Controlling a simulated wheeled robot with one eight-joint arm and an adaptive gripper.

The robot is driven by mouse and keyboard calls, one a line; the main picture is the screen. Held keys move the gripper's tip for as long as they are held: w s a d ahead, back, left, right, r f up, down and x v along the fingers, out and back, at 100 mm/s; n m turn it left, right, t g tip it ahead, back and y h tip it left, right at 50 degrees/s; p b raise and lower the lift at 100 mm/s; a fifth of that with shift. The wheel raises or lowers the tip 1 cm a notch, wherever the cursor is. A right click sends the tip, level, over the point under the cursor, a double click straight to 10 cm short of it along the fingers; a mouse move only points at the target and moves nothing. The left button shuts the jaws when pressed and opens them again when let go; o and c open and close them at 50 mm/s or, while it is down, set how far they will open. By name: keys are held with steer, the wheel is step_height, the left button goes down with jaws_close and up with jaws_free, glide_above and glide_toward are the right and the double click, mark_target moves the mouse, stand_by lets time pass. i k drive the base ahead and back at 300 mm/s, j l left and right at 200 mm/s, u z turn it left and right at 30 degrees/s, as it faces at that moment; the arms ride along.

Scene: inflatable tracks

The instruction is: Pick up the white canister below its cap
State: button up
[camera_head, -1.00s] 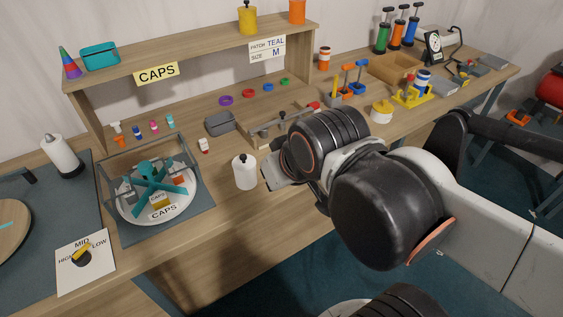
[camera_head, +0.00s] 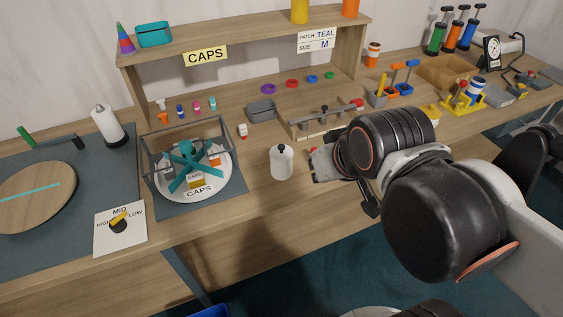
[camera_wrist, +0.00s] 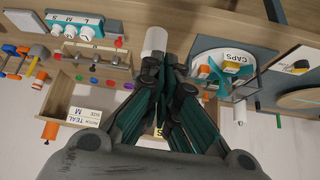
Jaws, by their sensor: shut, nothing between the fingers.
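The white canister (camera_head: 282,163) stands upright on the front part of the bench, its small black cap on top. It also shows in the wrist view (camera_wrist: 155,40), where the fingers overlap its lower end in the picture.
Left of the canister is a turntable (camera_head: 223,187) in a grey frame on a dark mat. Behind it are a grey bin (camera_head: 262,110) and a small red-and-white item (camera_head: 243,131). A wooden rack (camera_head: 300,129) stands behind my gripper. A shelf (camera_head: 235,42) spans the back.

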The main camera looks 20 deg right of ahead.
mark_target(279, 171)
steer(key=k+j, duration=0.2)
steer(key=j, duration=0.15)
steer(key=k+j+z, duration=0.1)
steer(key=j, duration=0.25)
steer(key=k+j, duration=0.2)
steer(key=j, duration=0.2)
steer(key=z, duration=0.05)
